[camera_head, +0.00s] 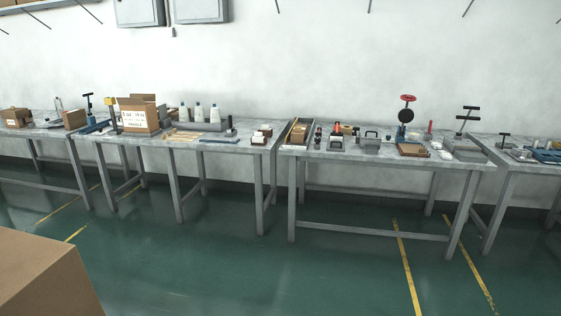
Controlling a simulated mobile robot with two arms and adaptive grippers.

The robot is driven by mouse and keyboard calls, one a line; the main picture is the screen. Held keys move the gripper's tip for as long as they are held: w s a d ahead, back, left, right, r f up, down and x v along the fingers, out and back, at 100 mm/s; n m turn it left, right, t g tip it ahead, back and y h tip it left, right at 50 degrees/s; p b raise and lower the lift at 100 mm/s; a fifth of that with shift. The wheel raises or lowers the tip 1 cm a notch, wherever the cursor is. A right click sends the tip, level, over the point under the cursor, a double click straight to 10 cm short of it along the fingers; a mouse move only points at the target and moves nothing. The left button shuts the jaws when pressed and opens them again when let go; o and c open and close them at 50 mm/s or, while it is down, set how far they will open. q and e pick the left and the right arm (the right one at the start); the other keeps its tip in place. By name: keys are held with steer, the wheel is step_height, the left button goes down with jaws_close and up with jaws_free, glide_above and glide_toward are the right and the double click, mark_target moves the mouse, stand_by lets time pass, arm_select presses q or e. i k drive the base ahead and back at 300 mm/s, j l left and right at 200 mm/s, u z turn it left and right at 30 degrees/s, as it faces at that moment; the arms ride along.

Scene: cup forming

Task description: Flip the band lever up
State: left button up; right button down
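I cannot tell for sure which item has the band lever. On the right-centre table (330,154), a device with a red top and a round black disc (406,115) stands upright near the middle back. To its right, a grey block (466,148) carries a post with black crossbars (467,113). A small grey unit with a black handle (371,142) sits left of the disc device. All are far off and small, so no lever position is readable. Neither of my grippers is in view.
A left-centre table (190,142) holds a cardboard box (138,114) and several white bottles. Another table (530,160) stands at the right edge. A large brown box (45,275) fills the near left corner. The green floor (270,275) before the tables is clear.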

mark_target(337, 129)
steer(key=i+j, duration=0.1)
steer(key=i, duration=3.5)
steer(key=l+z, duration=0.05)
steer(key=l, duration=0.05)
